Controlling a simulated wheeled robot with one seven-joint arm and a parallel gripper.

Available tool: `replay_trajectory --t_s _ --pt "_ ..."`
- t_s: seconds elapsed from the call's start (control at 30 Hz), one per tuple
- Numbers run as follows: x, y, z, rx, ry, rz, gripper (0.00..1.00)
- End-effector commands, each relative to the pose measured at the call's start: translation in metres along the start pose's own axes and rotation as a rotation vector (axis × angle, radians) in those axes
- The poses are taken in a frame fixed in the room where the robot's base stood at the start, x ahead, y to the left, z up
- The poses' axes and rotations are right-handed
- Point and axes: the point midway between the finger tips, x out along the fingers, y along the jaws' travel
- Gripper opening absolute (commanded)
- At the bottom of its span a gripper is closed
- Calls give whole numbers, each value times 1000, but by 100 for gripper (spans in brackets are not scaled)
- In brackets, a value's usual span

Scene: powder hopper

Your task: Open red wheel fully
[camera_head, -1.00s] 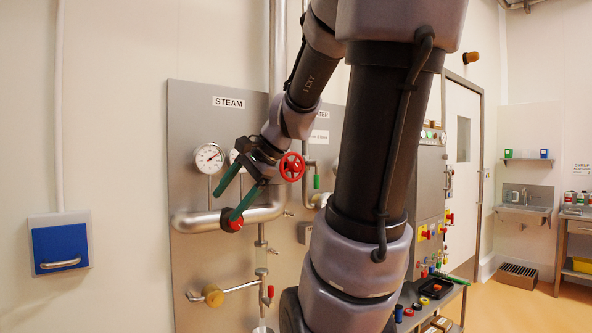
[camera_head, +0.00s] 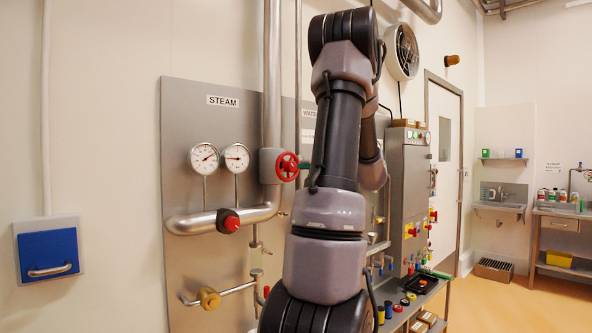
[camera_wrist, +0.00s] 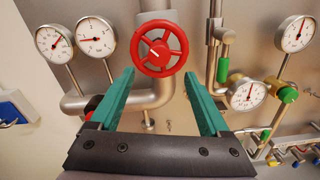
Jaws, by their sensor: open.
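The red wheel (camera_head: 287,166) is a spoked handwheel on the steel pipe at the steam panel. In the wrist view the wheel (camera_wrist: 160,48) faces the camera, centred beyond the fingertips. My gripper (camera_wrist: 159,75) is open, with green fingers spread to the left and right below the wheel's centre. Nothing is between the fingers, and they do not appear to touch the rim. In the head view my arm hides most of the gripper, and I cannot tell the exact gap to the wheel.
Two dial gauges (camera_head: 221,157) stand left of the wheel. A red knob (camera_head: 231,223) sits on the bent pipe below. In the wrist view a green-handled valve (camera_wrist: 223,69) and a gauge (camera_wrist: 246,94) are right of the wheel. A blue wall box (camera_head: 48,252) is at far left.

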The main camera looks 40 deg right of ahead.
Motion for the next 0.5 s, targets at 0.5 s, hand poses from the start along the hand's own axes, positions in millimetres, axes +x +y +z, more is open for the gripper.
replay_trajectory --t_s 0.5 --pt "74 1 -1 -1 2 1 80"
